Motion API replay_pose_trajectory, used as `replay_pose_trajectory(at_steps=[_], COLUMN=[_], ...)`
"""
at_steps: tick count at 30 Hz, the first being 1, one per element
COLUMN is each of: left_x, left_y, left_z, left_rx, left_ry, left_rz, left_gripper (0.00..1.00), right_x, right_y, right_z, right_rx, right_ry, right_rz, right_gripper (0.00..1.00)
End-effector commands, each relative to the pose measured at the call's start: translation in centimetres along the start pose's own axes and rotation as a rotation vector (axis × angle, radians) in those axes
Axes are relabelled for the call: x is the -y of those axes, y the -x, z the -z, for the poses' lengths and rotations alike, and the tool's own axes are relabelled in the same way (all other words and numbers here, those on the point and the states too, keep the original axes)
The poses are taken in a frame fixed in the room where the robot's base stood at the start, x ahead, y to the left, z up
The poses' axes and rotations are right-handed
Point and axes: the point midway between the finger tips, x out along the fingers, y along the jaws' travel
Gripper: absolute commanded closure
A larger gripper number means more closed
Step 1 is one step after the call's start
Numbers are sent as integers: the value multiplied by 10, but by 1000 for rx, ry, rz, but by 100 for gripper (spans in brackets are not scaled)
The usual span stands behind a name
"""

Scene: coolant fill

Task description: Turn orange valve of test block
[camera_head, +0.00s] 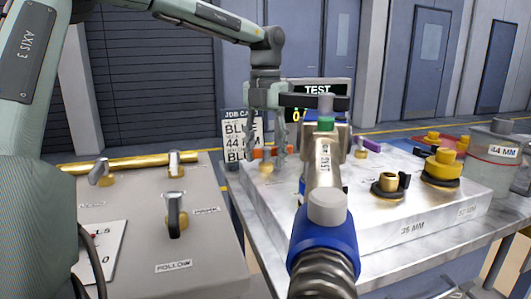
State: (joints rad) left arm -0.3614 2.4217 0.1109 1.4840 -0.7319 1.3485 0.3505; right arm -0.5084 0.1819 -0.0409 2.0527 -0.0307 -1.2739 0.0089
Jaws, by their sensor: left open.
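The orange valve (258,154) sits on a brass stem at the left back of the silver test block (405,235). My left gripper (268,153) points down over it from above, jaws apart. One finger hangs near the orange handle and the other to its right, at the back of the block. The fingers partly cover the handle, so I cannot tell whether they touch it. My right gripper is not in view.
A hose coupling with a blue collar (324,240) and dark crossbar rises in front, hiding part of the block. Brass and yellow fittings (442,170) stand on the right. A grey panel with levers (178,215) is at left. A job card (236,128) and test display (318,90) stand behind.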

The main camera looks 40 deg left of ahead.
Motion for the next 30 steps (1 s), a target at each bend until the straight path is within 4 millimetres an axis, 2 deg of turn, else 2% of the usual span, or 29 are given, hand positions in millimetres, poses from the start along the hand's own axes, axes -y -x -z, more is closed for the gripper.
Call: replay_pose_trajectory(at_steps=[5,12,18,23,30], left_x=[0,0,0,0,0], left_y=[26,78,108,118,118], left_z=[-1,-1,0,0,0], left_rx=[5,5,3,1,1], left_ry=[-1,1,2,2,1], left_rz=[0,0,-1,0,0], left_gripper=[48,48,48,48,48], right_x=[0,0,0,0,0], right_y=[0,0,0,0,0], right_z=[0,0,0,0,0], right_rx=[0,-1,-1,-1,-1], right_ry=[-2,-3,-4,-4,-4], right_rz=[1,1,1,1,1], right_gripper=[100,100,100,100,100])
